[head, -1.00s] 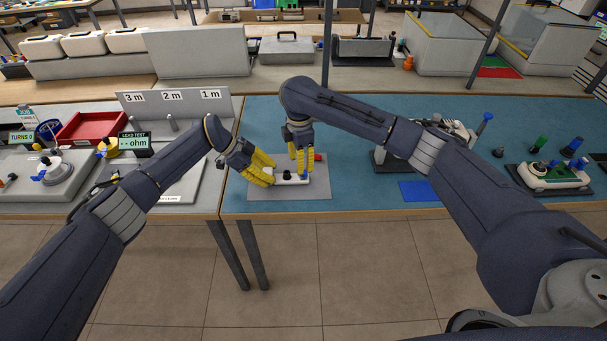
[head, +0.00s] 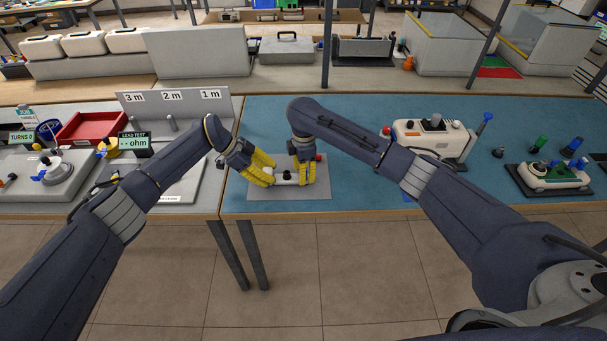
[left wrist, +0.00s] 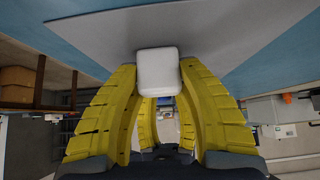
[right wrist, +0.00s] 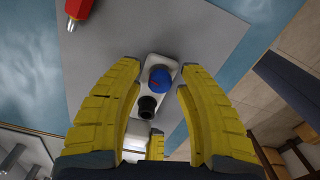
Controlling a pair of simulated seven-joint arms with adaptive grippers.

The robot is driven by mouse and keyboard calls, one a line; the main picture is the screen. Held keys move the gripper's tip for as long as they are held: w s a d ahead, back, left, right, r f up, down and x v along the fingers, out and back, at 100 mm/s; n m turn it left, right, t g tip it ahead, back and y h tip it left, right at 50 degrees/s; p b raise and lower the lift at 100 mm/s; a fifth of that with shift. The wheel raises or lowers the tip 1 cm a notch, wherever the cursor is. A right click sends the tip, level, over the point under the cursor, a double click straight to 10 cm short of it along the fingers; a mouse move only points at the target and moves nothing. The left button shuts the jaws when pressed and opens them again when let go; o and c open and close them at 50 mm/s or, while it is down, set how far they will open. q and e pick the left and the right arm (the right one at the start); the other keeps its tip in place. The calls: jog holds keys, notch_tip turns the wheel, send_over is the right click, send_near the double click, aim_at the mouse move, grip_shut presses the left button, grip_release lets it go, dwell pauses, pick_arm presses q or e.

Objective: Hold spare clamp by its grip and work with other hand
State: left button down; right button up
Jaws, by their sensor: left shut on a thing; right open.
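The spare clamp is a small white body (head: 286,182) lying on a grey mat (head: 290,195) on the blue bench. The right wrist view shows its blue round knob (right wrist: 160,77) and a black round fitting (right wrist: 148,106). My left gripper (head: 270,180) is shut on the clamp's white grip (left wrist: 157,70) at its left end. My right gripper (head: 307,180) is over the clamp's right end, fingers pointing down. Its fingers are open on either side of the blue knob, with gaps visible. In the head view the fingers hide the knob.
A red piece with a metal tip (right wrist: 78,10) lies on the mat near the clamp. A white device with a black knob (head: 430,138) stands to the right. A lead-test station (head: 134,143) and a red tray (head: 92,128) are left.

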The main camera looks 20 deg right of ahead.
jog(key=shift+r, duration=0.15)
dwell(0.5)
jog(key=shift+r, duration=1.1)
jog(key=n, duration=0.3)
jog(key=shift+f, duration=0.2)
jog(key=shift+f, duration=1.1)
jog(key=shift+o, duration=0.2)
